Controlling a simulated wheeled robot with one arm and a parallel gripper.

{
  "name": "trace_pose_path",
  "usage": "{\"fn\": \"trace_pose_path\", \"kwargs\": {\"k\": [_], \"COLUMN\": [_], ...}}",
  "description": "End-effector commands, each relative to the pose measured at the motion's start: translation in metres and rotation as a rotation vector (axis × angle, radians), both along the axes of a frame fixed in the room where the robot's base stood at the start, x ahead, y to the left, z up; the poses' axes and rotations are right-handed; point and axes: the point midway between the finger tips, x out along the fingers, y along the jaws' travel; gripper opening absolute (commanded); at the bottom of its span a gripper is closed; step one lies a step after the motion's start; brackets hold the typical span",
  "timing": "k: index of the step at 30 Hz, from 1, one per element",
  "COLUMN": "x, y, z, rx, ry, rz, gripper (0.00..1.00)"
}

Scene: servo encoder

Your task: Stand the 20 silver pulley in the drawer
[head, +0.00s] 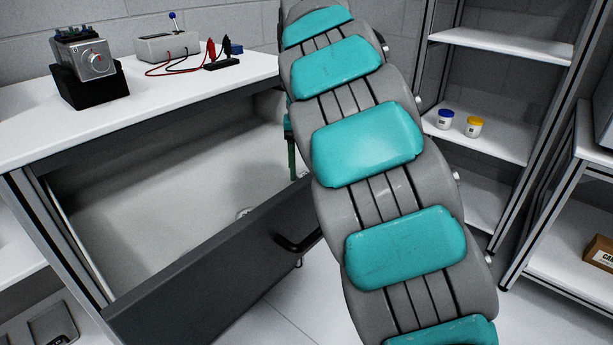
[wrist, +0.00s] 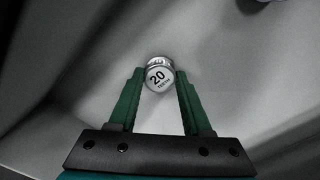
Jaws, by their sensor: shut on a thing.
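The silver pulley (wrist: 158,75), a small round metal piece marked 20 on its pale face, sits between the tips of my gripper's green fingers (wrist: 159,82) in the wrist view. The fingers are shut on it. The drawer (head: 205,270) is pulled open under the bench in the head view, and its pale floor (wrist: 235,70) fills the wrist view behind the pulley. In the head view my arm hides most of my gripper; a green finger (head: 291,155) shows over the drawer's right end. I cannot tell whether the pulley touches the drawer floor.
A small silver round thing (head: 243,212) lies in the drawer near its front wall. On the bench top stand a silver motor in a black holder (head: 90,70) and a grey box with leads (head: 167,46). Most of the drawer floor is clear. Shelves with two jars (head: 460,122) stand right.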

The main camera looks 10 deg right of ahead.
Motion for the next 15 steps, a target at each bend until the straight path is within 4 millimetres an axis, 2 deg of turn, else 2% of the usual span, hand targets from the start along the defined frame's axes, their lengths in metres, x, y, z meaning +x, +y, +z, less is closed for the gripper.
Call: {"fn": "trace_pose_path", "kwargs": {"k": [2, 12, 13, 15], "x": [0.0036, 0.0039, 0.004, 0.004], "y": [0.0001, 0.0006, 0.0004, 0.0004], "z": [-0.0076, -0.0102, -0.0098, -0.0094], "rx": [0.002, 0.001, 0.0, 0.0], "ry": [0.003, 0.0, 0.0, 0.0], "rz": [-0.001, 0.0, 0.0, 0.0], "gripper": [0.0, 0.0, 0.51, 0.59]}}
